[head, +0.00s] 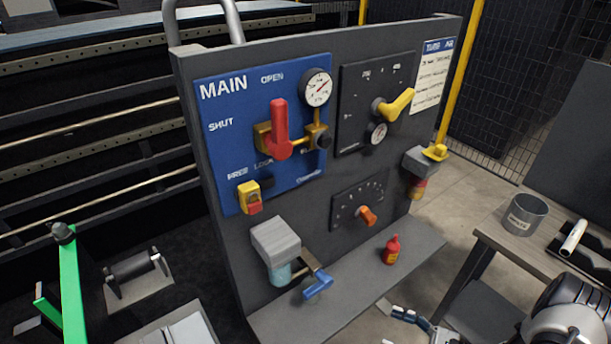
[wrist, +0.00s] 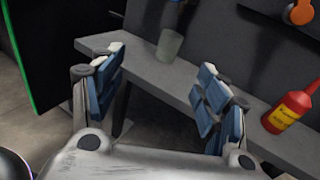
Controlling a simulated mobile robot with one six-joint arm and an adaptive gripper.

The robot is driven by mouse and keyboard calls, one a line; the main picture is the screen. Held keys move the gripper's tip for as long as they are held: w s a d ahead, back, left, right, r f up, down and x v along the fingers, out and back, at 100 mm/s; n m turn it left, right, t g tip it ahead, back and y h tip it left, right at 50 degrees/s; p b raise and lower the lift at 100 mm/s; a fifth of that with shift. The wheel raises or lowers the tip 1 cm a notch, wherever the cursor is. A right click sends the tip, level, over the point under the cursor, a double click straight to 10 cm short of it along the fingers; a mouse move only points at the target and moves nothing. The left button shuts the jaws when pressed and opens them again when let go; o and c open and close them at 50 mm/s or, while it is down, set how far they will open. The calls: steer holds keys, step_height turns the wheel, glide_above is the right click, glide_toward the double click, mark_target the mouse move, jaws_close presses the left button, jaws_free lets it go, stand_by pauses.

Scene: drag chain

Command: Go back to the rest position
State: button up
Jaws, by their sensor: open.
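My gripper (head: 408,316) shows at the bottom right of centre in the head view, in front of the panel's ledge (head: 345,300). In the wrist view my gripper (wrist: 160,86) has its two blue-padded fingers spread apart with nothing between them. The ledge (wrist: 178,75) lies beyond the fingers. A red bottle (head: 391,250) with a yellow label stands upright on the ledge; in the wrist view the red bottle (wrist: 290,112) is right of the fingers, apart from them. Part of my arm shows at the lower right of the head view.
The upright panel (head: 338,178) carries a red handle (head: 279,130), a yellow handle (head: 396,105), an orange knob (head: 367,216) and a blue lever (head: 318,286). A side table (head: 497,236) with a metal cup (head: 524,214) stands at right. A green post (head: 71,290) stands at left.

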steer(key=s+a+r+n+g+h, duration=0.2)
steer(key=a+r+n+g+h, duration=0.25)
steer(key=r, duration=0.65)
steer(key=s+a+r+n+g+h, duration=0.1)
steer(key=a+r+n+g+h, duration=0.15)
steer(key=r+n+g, duration=0.5)
steer(key=s+a+r+n+t+h, duration=0.1)
steer(key=s+r+n+t+h, duration=0.3)
steer(key=r, duration=0.4)
steer(key=s+a+r+n+t+h, duration=0.1)
steer(key=s+r+n+t+h, duration=0.3)
steer(key=s+r, duration=0.4)
steer(key=r+n+t, duration=0.1)
steer(key=n, duration=0.1)
steer(key=shift+s+r+n, duration=0.2)
steer(key=shift+s+n, duration=0.05)
steer(key=shift+n, duration=0.15)
